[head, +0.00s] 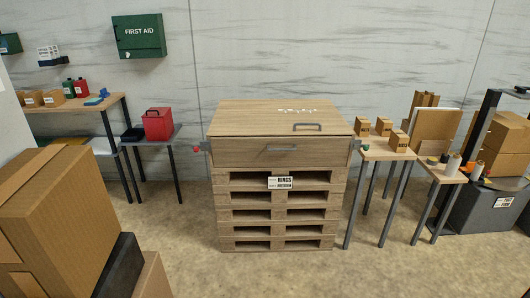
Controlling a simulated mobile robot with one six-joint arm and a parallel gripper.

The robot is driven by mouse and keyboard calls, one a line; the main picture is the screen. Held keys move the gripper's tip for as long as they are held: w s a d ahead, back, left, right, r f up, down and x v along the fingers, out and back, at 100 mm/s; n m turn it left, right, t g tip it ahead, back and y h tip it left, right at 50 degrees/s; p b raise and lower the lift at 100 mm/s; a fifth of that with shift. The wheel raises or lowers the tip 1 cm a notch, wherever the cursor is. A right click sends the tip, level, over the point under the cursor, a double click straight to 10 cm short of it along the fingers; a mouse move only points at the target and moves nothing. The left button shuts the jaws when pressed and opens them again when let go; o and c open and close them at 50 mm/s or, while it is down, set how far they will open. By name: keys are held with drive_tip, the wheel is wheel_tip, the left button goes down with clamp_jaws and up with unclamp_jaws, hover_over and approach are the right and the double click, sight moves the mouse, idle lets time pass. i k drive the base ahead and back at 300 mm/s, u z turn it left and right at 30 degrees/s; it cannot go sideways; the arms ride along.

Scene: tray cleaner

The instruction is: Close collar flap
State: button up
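A wooden collar box (225,125) stands on a stack of pallets in the middle of the head view. Its front flap (235,153) is a wooden panel with a grey bar handle (282,149). The flap looks upright and about level with the box front; any small gap around it is too fine to tell. The flat wooden top (250,115) has a second grey handle (307,127) near its front right edge and small white bits (297,110) on it. The inside of the box is hidden. My gripper is not in view.
Pallets (228,215) carry a label (282,183). A side table (385,152) with small cartons stands close at right. A red box (158,124) sits on a small table at left. Large cartons (75,215) fill the front left. The floor (190,260) in front is clear.

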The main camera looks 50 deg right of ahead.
sight(301, 151)
drive_tip(key=u, duration=0.75)
drive_tip(key=k, duration=1.25)
drive_tip(key=z, duration=1.05)
drive_tip(key=i, duration=1.15)
drive_tip(key=u, duration=0.05)
